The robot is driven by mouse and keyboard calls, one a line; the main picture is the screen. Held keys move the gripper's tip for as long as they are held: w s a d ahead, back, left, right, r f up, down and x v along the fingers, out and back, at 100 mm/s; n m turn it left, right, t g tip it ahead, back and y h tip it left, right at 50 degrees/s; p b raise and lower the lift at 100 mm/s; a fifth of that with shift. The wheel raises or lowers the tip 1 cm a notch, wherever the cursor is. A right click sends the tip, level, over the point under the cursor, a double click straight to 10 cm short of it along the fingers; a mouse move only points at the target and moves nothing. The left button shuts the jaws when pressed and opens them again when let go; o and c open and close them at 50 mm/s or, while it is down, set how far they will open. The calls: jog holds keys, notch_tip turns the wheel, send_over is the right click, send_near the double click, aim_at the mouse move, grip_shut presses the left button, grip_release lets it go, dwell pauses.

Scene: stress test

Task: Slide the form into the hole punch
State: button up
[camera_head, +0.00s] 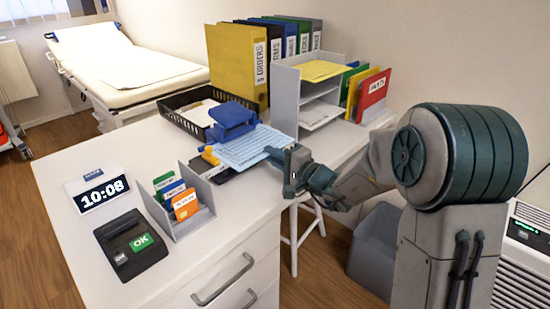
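The form (245,152) is a light blue printed sheet, roughly level above the desk. Its far left edge is at the front of the blue hole punch (233,118); I cannot tell whether it is inside the slot. The hole punch stands at the desk's middle, by the black wire tray. My gripper (273,153) reaches in from the right, with its dark fingertips at the form's right edge. It appears shut on that edge, though the lower finger is hidden.
The card holder (190,222), clock (98,189) and black terminal (130,244) stand in front. The black tray (182,122), grey organiser (285,98) and binders (236,68) stand behind.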

jog(key=shift+o, duration=0.7)
jog(key=v, duration=1.4)
jog(key=shift+p, duration=0.35)
jog(key=shift+a, duration=0.1)
jog(key=s+a+r+n+g+h+p, duration=0.1)
jog(key=s+r+n+g+h+p, duration=0.2)
jog(key=s+g+p, duration=0.4)
jog(key=s+a+r+n+g+h+p, duration=0.1)
jog(key=s+a+r+n+g+p, duration=0.15)
jog(key=s+r+p, duration=0.5)
jog(key=s+d+r+h+p, duration=0.2)
jog(key=d+r+h+p, duration=0.1)
jog(key=d, duration=0.1)
jog(key=s+d+r+n+t+h+p, duration=0.1)
jog(key=s+d+r+h+p, duration=0.1)
jog(key=d, duration=0.3)
jog(key=s+d+r+n+h+p, duration=0.1)
jog(key=s+d+r+h+p, duration=0.1)
jog(key=d+r+h+p, duration=0.1)
jog(key=shift+s+d+r+h+p, duration=0.3)
jog(key=shift+d+r+h, duration=0.15)
jog(key=shift+d+h, duration=0.7)
